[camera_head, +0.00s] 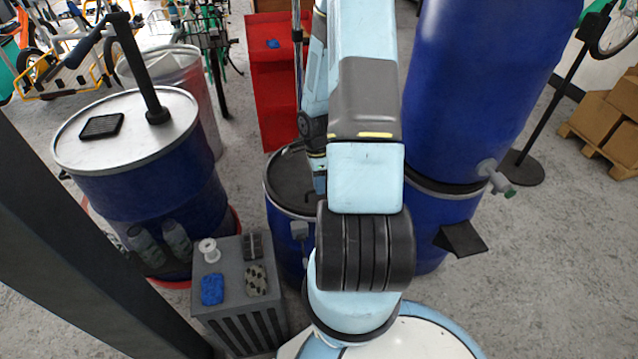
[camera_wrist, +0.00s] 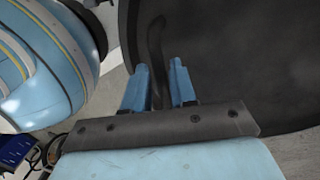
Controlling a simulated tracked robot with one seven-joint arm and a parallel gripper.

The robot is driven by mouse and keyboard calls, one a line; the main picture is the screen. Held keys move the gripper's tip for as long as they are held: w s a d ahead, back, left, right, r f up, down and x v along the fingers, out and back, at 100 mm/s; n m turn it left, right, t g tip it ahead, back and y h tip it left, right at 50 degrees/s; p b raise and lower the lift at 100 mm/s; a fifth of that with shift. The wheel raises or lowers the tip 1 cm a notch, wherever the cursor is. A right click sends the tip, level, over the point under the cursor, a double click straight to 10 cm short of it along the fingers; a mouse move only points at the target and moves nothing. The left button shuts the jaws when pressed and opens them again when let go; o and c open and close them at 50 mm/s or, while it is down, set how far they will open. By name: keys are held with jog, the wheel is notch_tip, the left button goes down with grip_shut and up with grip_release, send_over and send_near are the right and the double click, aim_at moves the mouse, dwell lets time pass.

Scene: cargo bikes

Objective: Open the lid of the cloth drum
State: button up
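The cloth drum (camera_head: 283,250) is a blue drum with a dark lid (camera_head: 284,182) at the centre, partly hidden behind my arm. In the wrist view the dark round lid (camera_wrist: 235,60) fills most of the right side. A dark curved handle (camera_wrist: 156,40) on the lid runs down between the two blue fingertips. My gripper (camera_wrist: 160,78) has its fingers apart, one on each side of the handle, with a gap showing on the right. Whether a finger touches the handle is unclear.
Blue drums (camera_head: 490,80) are stacked to the right of the arm, with a tap and a dark spout. A white-topped blue drum (camera_head: 150,150) stands left. A red cabinet (camera_head: 275,90) is behind.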

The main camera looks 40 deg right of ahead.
grip_shut()
jog(key=shift+d+r, duration=0.1)
dwell(0.3)
